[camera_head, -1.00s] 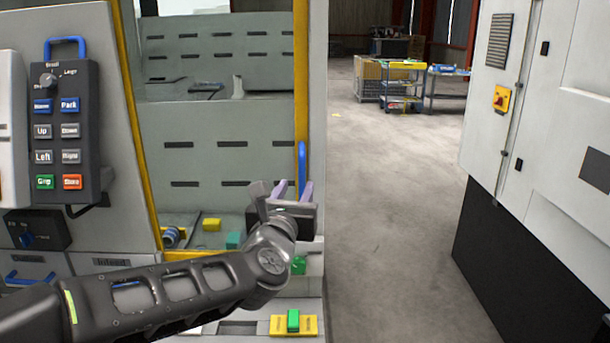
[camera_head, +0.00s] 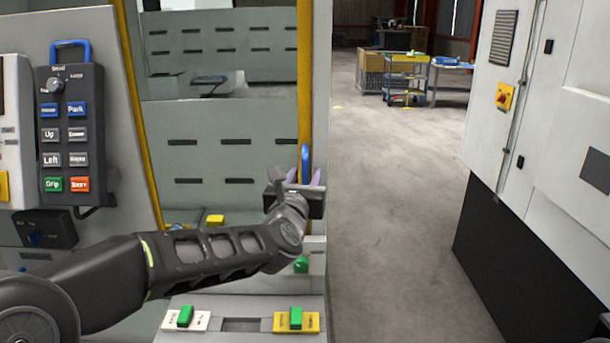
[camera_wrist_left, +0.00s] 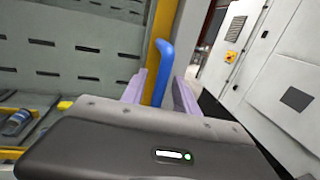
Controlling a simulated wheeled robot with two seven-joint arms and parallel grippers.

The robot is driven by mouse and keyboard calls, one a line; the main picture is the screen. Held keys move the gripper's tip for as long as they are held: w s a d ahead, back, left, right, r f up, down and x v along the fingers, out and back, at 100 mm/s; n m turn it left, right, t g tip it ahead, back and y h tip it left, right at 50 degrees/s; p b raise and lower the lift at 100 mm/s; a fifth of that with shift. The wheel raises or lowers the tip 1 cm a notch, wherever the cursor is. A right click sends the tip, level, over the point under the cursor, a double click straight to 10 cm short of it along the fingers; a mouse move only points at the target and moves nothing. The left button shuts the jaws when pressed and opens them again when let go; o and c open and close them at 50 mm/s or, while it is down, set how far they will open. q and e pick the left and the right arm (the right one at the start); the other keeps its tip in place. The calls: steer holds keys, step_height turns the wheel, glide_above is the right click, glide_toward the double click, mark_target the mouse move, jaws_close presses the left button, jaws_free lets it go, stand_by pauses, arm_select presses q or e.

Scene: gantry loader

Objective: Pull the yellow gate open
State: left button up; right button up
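The yellow gate's upright edge (camera_head: 304,75) stands at the right end of the grey machine. A blue handle (camera_head: 305,163) is fixed upright on it. In the left wrist view the handle (camera_wrist_left: 162,70) lies ahead of and between my finger lines, with the yellow edge (camera_wrist_left: 160,30) behind it. My left gripper (camera_head: 305,178) is open, its two pale purple fingers (camera_wrist_left: 158,88) apart on either side of the handle's lower part. I cannot tell whether either finger touches it. My right gripper is not in view.
A control pendant (camera_head: 70,130) hangs at the left. Green buttons on plates (camera_head: 296,318) sit on a ledge below my left arm. A white cabinet (camera_head: 545,110) stands at the right. The floor (camera_head: 395,230) between machine and cabinet is clear. A cart (camera_head: 405,78) stands far back.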

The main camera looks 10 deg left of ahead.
arm_select(q)
jaws_close()
stand_by(1.4)
